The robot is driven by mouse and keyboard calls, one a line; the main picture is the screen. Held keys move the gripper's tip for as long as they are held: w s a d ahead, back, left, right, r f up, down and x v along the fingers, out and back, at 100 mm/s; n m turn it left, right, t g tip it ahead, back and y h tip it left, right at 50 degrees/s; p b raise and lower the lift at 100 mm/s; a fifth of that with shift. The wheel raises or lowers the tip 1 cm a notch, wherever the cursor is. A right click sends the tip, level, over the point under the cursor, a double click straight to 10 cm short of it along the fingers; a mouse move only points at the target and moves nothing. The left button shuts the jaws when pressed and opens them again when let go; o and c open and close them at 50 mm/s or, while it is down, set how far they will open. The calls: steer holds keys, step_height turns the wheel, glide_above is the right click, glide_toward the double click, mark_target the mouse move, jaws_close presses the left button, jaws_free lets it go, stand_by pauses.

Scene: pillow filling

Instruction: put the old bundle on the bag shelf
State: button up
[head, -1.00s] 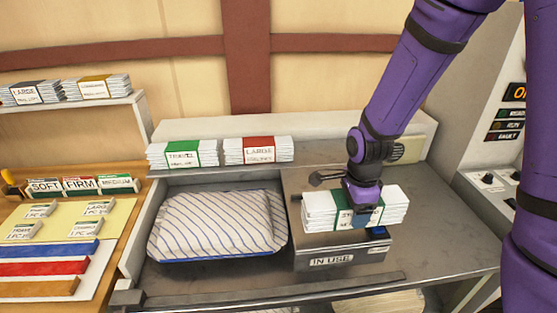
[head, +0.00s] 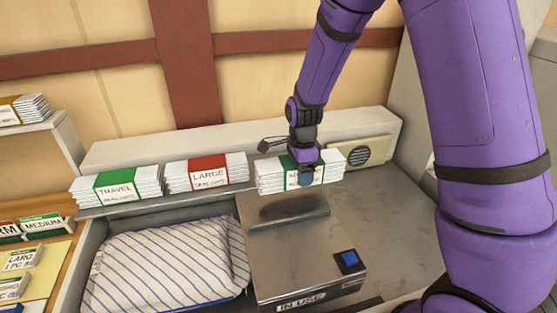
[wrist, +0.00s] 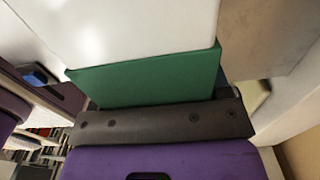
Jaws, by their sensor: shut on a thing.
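My gripper (head: 306,176) is shut on a white bundle with a green band (head: 272,177), the old bundle. In the head view the bundle is at the right of the row on the bag shelf (head: 150,207), level with the other bundles. I cannot tell whether it touches the shelf. In the wrist view the bundle's green band (wrist: 150,78) fills the middle, close to the gripper.
A round speaker grille (head: 361,154) is right of the bundle.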

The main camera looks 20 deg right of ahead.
steer(key=w, duration=0.8)
steer(key=w+f, duration=0.1)
steer(key=w, duration=0.3)
steer(key=shift+w+d, duration=0.15)
steer(key=shift+d, duration=0.2)
steer(key=shift+f, duration=1.8)
steer(key=shift+f, duration=0.15)
steer(key=o, duration=1.2)
